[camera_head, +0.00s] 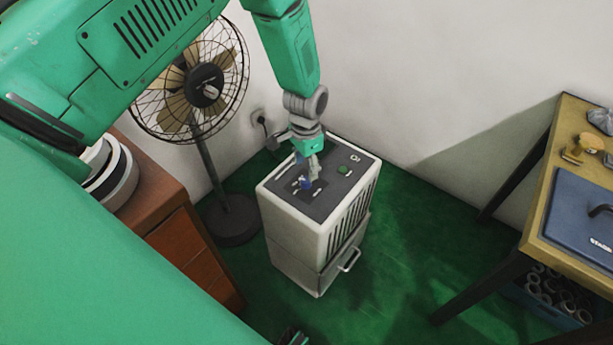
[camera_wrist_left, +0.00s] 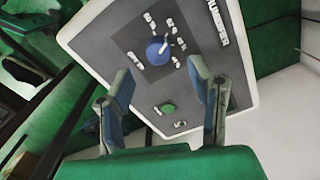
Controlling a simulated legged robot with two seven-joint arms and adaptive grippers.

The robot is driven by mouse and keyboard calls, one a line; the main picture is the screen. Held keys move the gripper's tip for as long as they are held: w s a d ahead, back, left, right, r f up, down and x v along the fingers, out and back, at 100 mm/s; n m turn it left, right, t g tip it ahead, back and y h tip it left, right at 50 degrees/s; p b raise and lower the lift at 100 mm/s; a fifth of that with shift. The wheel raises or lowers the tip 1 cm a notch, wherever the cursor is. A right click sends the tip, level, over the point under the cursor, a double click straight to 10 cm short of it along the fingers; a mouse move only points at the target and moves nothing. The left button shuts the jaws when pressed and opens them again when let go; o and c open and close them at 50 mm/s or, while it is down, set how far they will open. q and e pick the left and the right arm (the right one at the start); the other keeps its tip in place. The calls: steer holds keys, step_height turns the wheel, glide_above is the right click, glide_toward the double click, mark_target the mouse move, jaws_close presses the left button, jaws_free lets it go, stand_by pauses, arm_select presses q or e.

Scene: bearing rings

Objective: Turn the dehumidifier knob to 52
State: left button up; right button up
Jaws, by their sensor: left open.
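The dehumidifier (camera_head: 302,240) is a white box with a dark grey top panel, standing on the green floor. Its blue knob (camera_wrist_left: 158,48) with a pale pointer sits on the panel, ringed by small white labels too blurred to read. In the head view the knob (camera_head: 306,183) is partly covered by my left gripper (camera_head: 313,177), which points down over the panel. In the left wrist view my left gripper (camera_wrist_left: 163,104) is open, with its two fingers apart and nothing between them. The knob shows beyond the fingertips, apart from them. A green button (camera_wrist_left: 168,109) is on the same panel.
A black fan (camera_head: 205,85) stands left of the dehumidifier, beside a brown wooden cabinet (camera_head: 165,205). A wall socket with a plug (camera_head: 261,118) is behind. A yellow-topped table (camera_head: 545,215) with a blue case (camera_head: 585,215) is at right. Green floor (camera_head: 400,240) between is free.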

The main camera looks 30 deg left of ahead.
mark_target(306, 179)
arm_select(q)
step_height(306, 179, up, 6)
stand_by(0.6)
